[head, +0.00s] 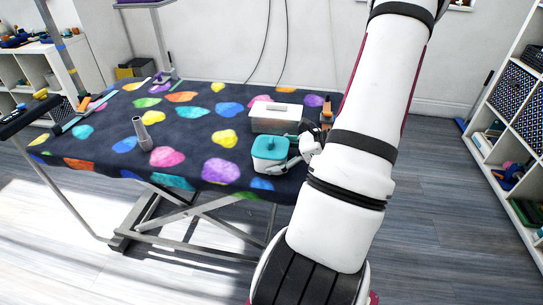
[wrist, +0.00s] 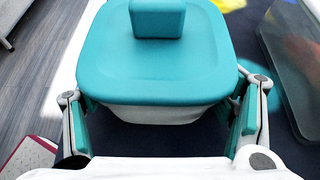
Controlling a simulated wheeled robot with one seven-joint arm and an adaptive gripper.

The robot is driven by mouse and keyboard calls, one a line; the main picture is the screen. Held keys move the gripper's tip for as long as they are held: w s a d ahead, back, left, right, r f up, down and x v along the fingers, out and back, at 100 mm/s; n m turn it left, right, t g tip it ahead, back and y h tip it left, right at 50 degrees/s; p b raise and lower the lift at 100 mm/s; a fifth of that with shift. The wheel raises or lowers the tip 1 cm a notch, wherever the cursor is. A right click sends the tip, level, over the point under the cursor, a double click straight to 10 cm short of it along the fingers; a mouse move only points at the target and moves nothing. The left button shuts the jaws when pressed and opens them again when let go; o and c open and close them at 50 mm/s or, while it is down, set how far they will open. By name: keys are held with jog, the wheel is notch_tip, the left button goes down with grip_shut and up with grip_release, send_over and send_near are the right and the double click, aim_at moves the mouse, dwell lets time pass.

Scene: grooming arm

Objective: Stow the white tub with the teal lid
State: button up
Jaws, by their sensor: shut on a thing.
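The white tub with the teal lid (head: 268,154) stands near the front right edge of the table, upright, with its lid on. My gripper (head: 291,152) reaches it from the right and is shut on it. In the wrist view the tub's teal lid (wrist: 156,65) with its square knob fills the upper middle. The gripper's fingers (wrist: 165,125) lie on either side of the white body. The contact of the fingertips is partly hidden under the lid's rim.
A clear box with a white lid (head: 277,117) stands just behind the tub; its side shows at right in the wrist view. A grey cone-shaped thing (head: 142,133) stands at the table's left. The dark, colour-spotted tabletop (head: 190,135) is mostly free between them. Open shelves (head: 515,110) stand at the far right.

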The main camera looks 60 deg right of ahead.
aim_at(273, 145)
jog(key=shift+r+p, duration=1.8)
jog(key=shift+r, duration=0.7)
